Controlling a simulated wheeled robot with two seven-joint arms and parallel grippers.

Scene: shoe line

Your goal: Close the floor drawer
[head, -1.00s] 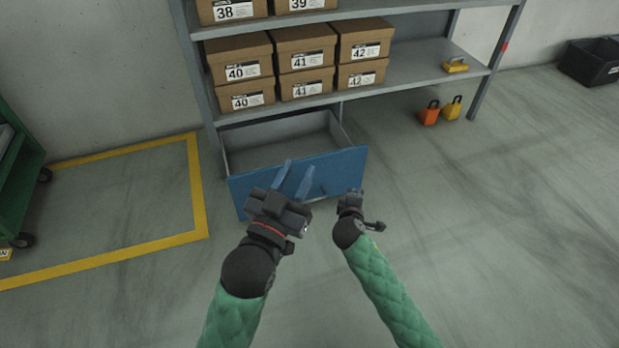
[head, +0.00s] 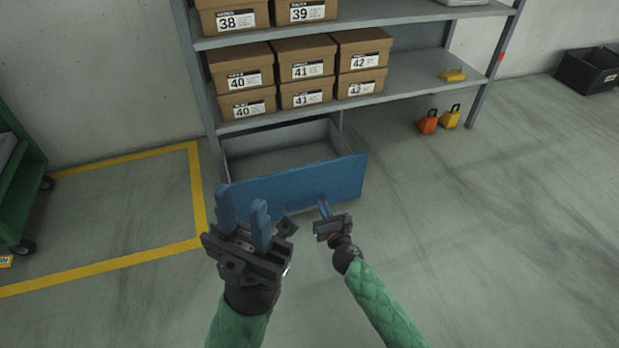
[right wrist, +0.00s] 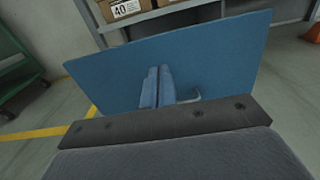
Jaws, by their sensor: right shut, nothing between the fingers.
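The floor drawer (head: 290,187) has a blue front and an empty grey inside. It stands pulled out under the lowest shelf of the rack. Its blue front fills much of the right wrist view (right wrist: 200,55), with a grey handle (right wrist: 190,98) low on it. My right gripper (head: 322,203) is shut and empty, its blue fingertips close in front of the drawer front near the handle. In the right wrist view the fingers (right wrist: 158,82) lie side by side; I cannot tell whether they touch it. My left gripper (head: 241,205) is open and empty, fingers upward, before the drawer's left end.
The grey rack (head: 425,72) holds several shoe boxes (head: 305,70). An orange padlock-shaped item (head: 428,122) and a yellow one (head: 450,117) stand on the floor to the right. A green cart (head: 18,190) is at the left, beside yellow floor lines.

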